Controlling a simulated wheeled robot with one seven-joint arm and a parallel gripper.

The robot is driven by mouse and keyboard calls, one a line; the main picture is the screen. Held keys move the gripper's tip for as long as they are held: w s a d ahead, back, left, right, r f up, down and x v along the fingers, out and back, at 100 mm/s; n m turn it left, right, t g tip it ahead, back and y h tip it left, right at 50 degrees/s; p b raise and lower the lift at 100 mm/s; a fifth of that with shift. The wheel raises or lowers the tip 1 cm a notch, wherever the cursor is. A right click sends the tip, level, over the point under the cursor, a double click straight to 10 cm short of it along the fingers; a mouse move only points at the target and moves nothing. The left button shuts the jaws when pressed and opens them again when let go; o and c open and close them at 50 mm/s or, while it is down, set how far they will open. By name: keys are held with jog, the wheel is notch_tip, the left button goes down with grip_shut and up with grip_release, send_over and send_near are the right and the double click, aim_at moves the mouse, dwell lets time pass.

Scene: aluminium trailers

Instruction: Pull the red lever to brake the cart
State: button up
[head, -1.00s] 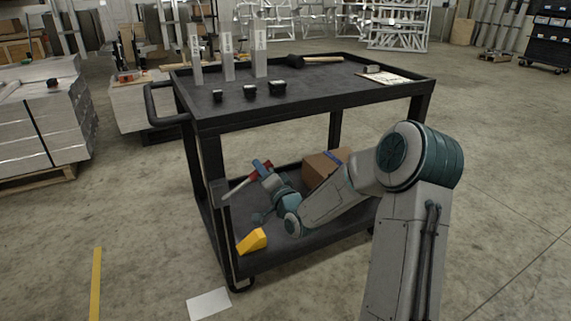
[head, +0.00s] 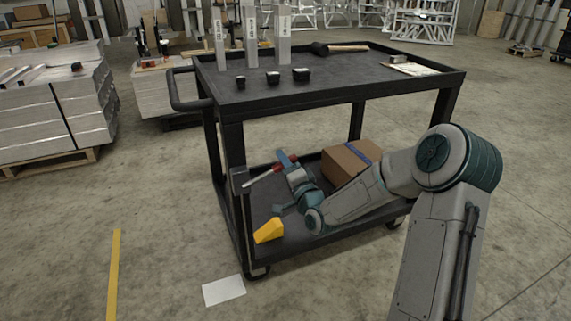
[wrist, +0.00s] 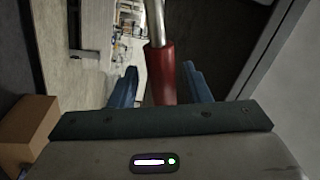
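The black two-shelf cart (head: 345,91) stands in front of me. Its lever has a silver rod (head: 262,178) and a red grip (head: 281,168), at the left end of the cart above the lower shelf. In the wrist view the red grip (wrist: 162,76) lies between the two blue fingers of my gripper (wrist: 160,84). The fingers are apart, with a visible gap on the left of the grip and a narrower one on the right. In the head view my gripper (head: 287,162) is at the red grip and partly hides it.
A yellow wedge (head: 269,231) and a cardboard box (head: 350,162) lie on the lower shelf, close to my arm. Metal blocks, small black items and a hammer (head: 340,47) are on top. A pallet stack (head: 55,115) stands left.

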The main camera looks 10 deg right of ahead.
jog(key=shift+d, duration=0.15)
jog(key=shift+s, duration=0.25)
jog(key=p+v, duration=0.2)
jog(key=v, duration=1.1)
jog(key=shift+p, duration=0.35)
jog(key=shift+s, duration=0.1)
